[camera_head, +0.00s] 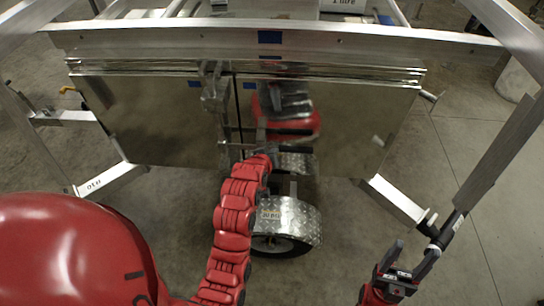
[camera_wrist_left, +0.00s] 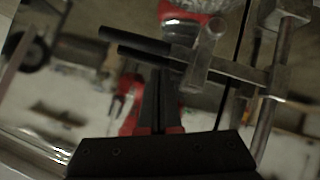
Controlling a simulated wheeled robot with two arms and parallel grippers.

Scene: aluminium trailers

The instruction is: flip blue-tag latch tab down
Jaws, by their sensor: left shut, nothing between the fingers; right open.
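Mirror-like double doors (camera_head: 150,120) meet at a vertical seam on the trailer. Small blue tags sit near the top, left of the seam (camera_head: 195,84) and right of it (camera_head: 248,86). A metal latch bracket (camera_head: 213,95) hangs by the left tag. Lower latch hardware shows near the seam, and in the left wrist view as a metal latch (camera_wrist_left: 205,52) with two dark rods (camera_wrist_left: 135,43). My left gripper (camera_wrist_left: 160,75) is shut and empty, its tips close to the lower rod; contact is unclear. My right gripper (camera_head: 412,260) is open and empty at lower right, away from the doors.
A metal rail (camera_head: 400,38) with a blue patch runs above the doors. Slanted frame bars stand at both sides. A wheel under a diamond-plate fender (camera_head: 290,222) is below the doors. Reflections of my red arm in the doors confuse what is real. Bare floor lies at right.

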